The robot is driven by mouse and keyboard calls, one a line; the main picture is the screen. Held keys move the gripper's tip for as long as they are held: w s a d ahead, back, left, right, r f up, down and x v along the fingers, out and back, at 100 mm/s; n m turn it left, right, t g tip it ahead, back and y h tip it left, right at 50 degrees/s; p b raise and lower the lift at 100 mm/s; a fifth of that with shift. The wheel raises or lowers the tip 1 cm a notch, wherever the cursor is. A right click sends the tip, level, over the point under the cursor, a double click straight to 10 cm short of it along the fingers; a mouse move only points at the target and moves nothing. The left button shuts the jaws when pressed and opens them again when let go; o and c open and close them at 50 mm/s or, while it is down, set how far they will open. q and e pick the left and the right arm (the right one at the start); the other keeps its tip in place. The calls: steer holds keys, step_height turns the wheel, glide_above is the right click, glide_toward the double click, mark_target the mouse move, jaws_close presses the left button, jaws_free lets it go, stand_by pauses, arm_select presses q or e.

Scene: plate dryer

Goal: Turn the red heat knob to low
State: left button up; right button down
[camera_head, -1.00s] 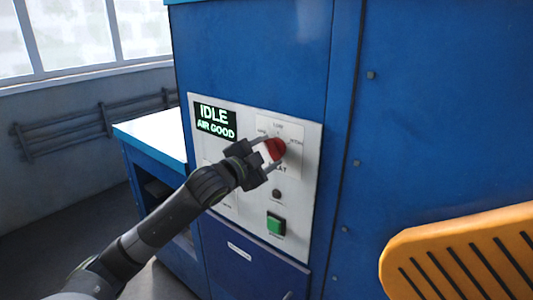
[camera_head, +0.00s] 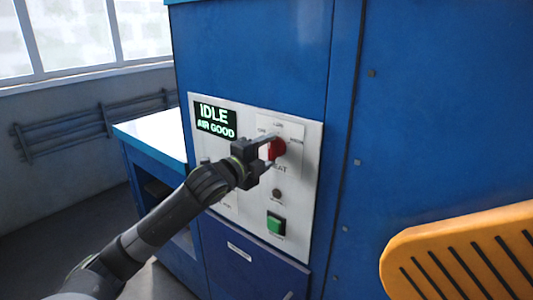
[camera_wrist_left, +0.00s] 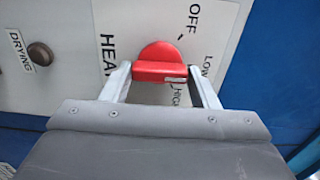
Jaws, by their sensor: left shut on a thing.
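The red heat knob (camera_head: 277,148) is on the light control panel (camera_head: 312,150). My left gripper (camera_head: 270,151) is at the knob, with its fingers on either side of it. In the left wrist view, the fingers (camera_wrist_left: 162,80) are closed against the ends of the knob's red bar (camera_wrist_left: 150,71). A pale mark shows near the bar's right end, close to the HIGH label. OFF (camera_wrist_left: 195,18) and LOW (camera_wrist_left: 207,66) are also visible. I cannot tell the exact setting. My right gripper is out of view.
The green-lit display (camera_head: 215,121) reads IDLE, AIR GOOD. Below the knob are a dark round button (camera_head: 277,194) and a green square button (camera_head: 276,223). A slotted orange part (camera_head: 455,262) is at lower right. The blue machine wall (camera_head: 430,110) fills the right side.

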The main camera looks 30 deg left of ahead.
arm_select(q)
steer(key=shift+f, duration=0.1)
stand_by(0.3)
steer(key=o, duration=1)
steer(key=s+p, duration=0.2)
steer(key=s, duration=0.3)
steer(key=s+a+p, duration=0.1)
steer(key=s+p, duration=0.1)
steer(key=s, duration=0.4)
steer(key=s+p, duration=0.3)
steer(key=s, duration=0.3)
steer(key=shift+s+a, duration=0.15)
steer(key=shift+s, duration=0.05)
